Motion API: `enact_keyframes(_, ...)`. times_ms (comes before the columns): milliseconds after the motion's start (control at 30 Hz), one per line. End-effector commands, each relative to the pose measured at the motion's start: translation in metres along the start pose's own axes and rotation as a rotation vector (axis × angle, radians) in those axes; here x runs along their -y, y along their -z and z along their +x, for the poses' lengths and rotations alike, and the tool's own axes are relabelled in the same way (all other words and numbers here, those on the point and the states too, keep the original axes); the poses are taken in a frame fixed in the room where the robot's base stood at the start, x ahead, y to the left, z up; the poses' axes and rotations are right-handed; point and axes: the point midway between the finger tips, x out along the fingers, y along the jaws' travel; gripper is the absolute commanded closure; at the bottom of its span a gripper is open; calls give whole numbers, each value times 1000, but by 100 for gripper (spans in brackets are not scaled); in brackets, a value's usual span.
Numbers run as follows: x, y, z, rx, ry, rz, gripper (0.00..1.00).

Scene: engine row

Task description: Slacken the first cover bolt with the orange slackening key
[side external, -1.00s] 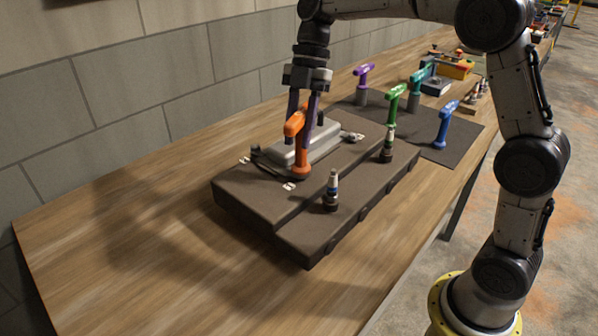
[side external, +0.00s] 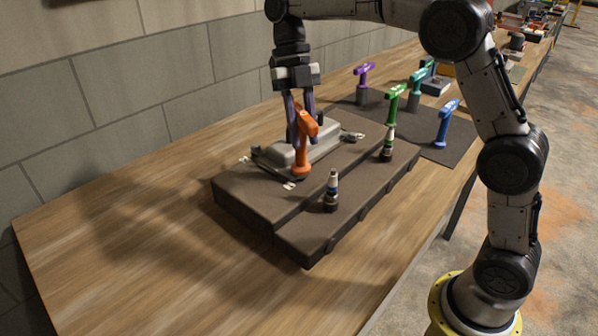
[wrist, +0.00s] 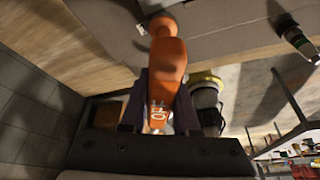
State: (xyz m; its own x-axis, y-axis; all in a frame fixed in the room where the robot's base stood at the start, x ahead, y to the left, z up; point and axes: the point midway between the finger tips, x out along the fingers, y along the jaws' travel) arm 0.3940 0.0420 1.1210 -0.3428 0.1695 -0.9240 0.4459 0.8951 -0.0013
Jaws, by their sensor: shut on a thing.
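The orange slackening key (side external: 302,158) stands upright, its foot at the front corner of the silver-grey cover (side external: 325,146) on the dark brown block (side external: 250,200). The first cover bolt is not visible; the key's foot hides that spot. My gripper (side external: 301,128) comes down from above and is shut on the key's upper handle.
A white-topped plug (side external: 331,190) stands on the block's front step. A green key (side external: 394,100) stands on a similar plug to the right. Purple (side external: 362,75), teal (side external: 417,82) and blue (side external: 445,120) keys stand on the dark mat (side external: 455,145). The table's left part is clear.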

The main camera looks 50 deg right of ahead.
Motion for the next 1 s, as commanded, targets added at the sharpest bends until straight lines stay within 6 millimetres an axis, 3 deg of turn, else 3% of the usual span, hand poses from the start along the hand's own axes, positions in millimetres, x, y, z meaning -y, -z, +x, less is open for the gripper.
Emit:
enact_keyframes(167, -1, -1, 1, -6, -44, 101, 100)
enact_keyframes(1000, -11, -7, -6, 0, -502, 1193, 100)
